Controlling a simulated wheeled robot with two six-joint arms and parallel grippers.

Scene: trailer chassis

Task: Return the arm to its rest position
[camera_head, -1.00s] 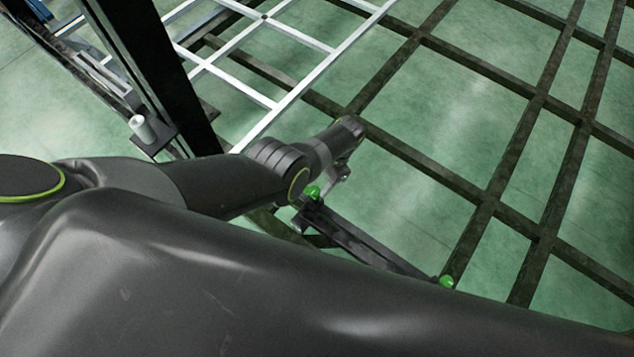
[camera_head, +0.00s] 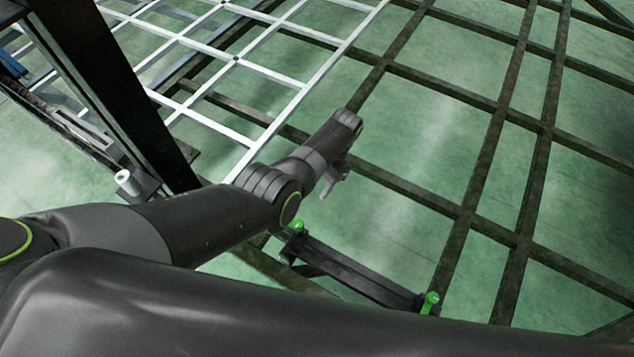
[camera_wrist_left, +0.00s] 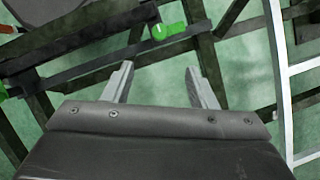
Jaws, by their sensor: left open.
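My left arm comes in from the left in the head view, and its gripper (camera_head: 331,181) hangs below the wrist over the dark chassis frame (camera_head: 480,165). In the left wrist view the left gripper (camera_wrist_left: 158,86) shows two separated fingers with nothing between them. A black bar with green knobs (camera_head: 360,272) lies below and to the right of the gripper in the head view, apart from it. A green knob (camera_wrist_left: 168,31) also shows ahead of the fingers in the left wrist view. My right gripper is not in view.
A white grid frame (camera_head: 270,74) lies at the upper left. A dark upright post (camera_head: 120,85) stands at the left, with a pale cylinder (camera_head: 128,183) at its foot. Green floor (camera_head: 410,150) shows between the beams.

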